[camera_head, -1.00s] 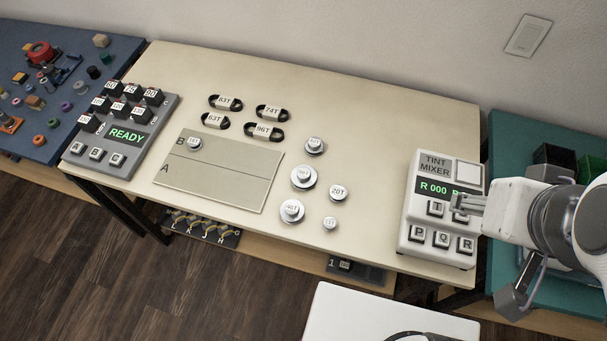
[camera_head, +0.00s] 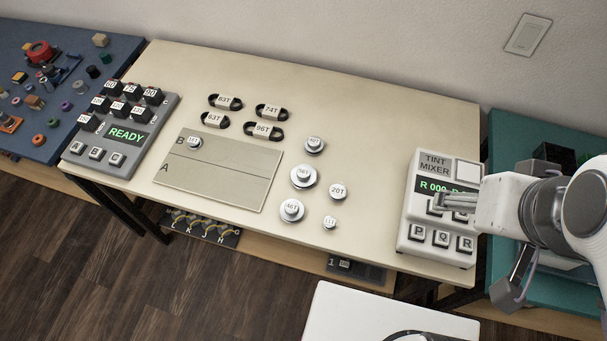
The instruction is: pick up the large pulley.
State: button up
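Several silver pulleys with labelled white hubs lie on the cream table. The largest-looking one (camera_head: 303,177) is in the middle of the group, right of the grey board. Another wide pulley (camera_head: 291,210) lies just in front of it, and a slightly smaller one (camera_head: 315,146) behind it. Two small pulleys, one marked 20T (camera_head: 338,192) and a smaller one (camera_head: 330,222), lie to their right. My gripper (camera_head: 441,202) is over the tint mixer, well right of all pulleys, and seems to hold nothing. Its finger gap is too small to judge.
The tint mixer (camera_head: 415,225) stands at the table's right end under my gripper. The grey board (camera_head: 215,185), with a small pulley (camera_head: 194,142) on area B, lies left. Several black belts (camera_head: 265,131) lie behind. The table between pulleys and mixer is clear.

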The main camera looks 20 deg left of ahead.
jog(key=w+a+f+g+y, duration=0.1)
jog(key=w+a+f+g, duration=0.35)
jog(key=a+f, duration=0.35)
jog(key=m+g+y, duration=0.1)
jog(key=m+y, duration=0.2)
jog(key=m, duration=1.3)
send_near(304, 172)
jog(key=shift+s+a+f, duration=0.2)
jog(key=shift+s+f, duration=0.05)
jog(key=shift+f, duration=0.3)
jog(key=shift+s+a+f, duration=0.2)
jog(key=shift+s+f, duration=0.05)
jog(key=shift+f, duration=0.3)
jog(key=shift+w+m, duration=0.25)
jog(key=shift+m, duration=0.35)
jog(key=shift+w+m, duration=0.2)
jog(key=shift+m, duration=0.4)
jog(key=shift+a+f, duration=0.1)
jog(key=shift+x, duration=1.2)
jog(key=shift+x, duration=2.55)
